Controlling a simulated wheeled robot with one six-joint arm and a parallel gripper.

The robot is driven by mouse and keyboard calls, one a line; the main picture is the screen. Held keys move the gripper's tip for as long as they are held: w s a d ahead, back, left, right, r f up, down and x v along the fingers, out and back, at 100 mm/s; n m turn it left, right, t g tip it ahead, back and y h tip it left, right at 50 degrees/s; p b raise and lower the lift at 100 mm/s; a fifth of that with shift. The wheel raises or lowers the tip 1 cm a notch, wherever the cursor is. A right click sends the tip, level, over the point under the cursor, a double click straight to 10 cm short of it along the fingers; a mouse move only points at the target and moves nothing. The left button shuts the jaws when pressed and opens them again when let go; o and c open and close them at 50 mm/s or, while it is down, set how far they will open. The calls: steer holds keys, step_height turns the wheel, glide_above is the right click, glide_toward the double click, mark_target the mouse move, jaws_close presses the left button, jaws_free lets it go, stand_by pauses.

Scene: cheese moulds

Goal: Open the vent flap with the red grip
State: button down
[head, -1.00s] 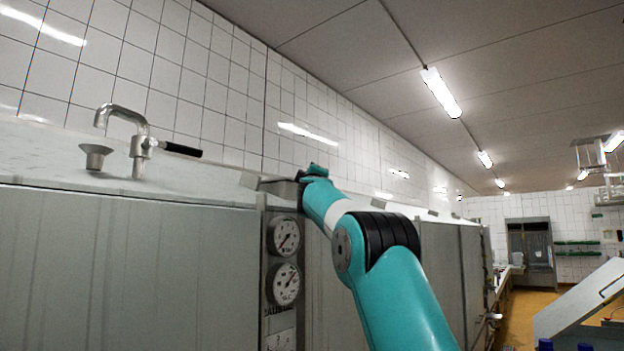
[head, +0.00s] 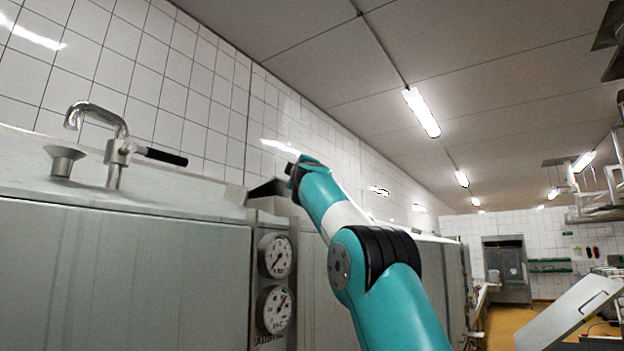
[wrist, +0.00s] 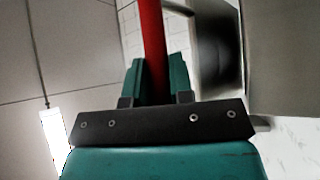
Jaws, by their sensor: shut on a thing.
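The red grip (wrist: 152,40) is a red bar that runs up from between the fingers in the wrist view. My gripper (wrist: 158,78) is shut on it, with a teal finger on each side. A grey part with a dark recess (wrist: 218,62) lies right of the grip; I take it for the vent flap or its housing. In the head view, a dark, tilted plate-like piece (head: 267,188) shows just left of my wrist, on top of the cabinet. The red grip and my fingertips are not visible there.
A bent metal pipe with a black handle (head: 165,156) and a small funnel (head: 64,160) stand on the cabinet top at left. Two dial gauges (head: 276,256) are on the cabinet front (head: 120,275). A tiled wall stands behind. A sloped grey panel (head: 572,308) is at right.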

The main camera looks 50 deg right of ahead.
steer(key=shift+r, duration=0.15)
steer(key=c, duration=1)
jaws_free()
steer(key=shift+s+a+f+b, duration=0.3)
steer(key=shift+s+f+b, duration=0.1)
steer(key=shift+b, duration=0.3)
steer(key=shift+r+b+v, duration=0.1)
steer(key=shift+b+v, duration=2.85)
steer(key=shift+v, duration=1.1)
steer(key=shift+r+b+v, duration=0.15)
steer(key=shift+b+v, duration=2.75)
steer(key=shift+v, duration=1.2)
steer(key=shift+a, duration=0.1)
steer(key=shift+c, duration=0.2)
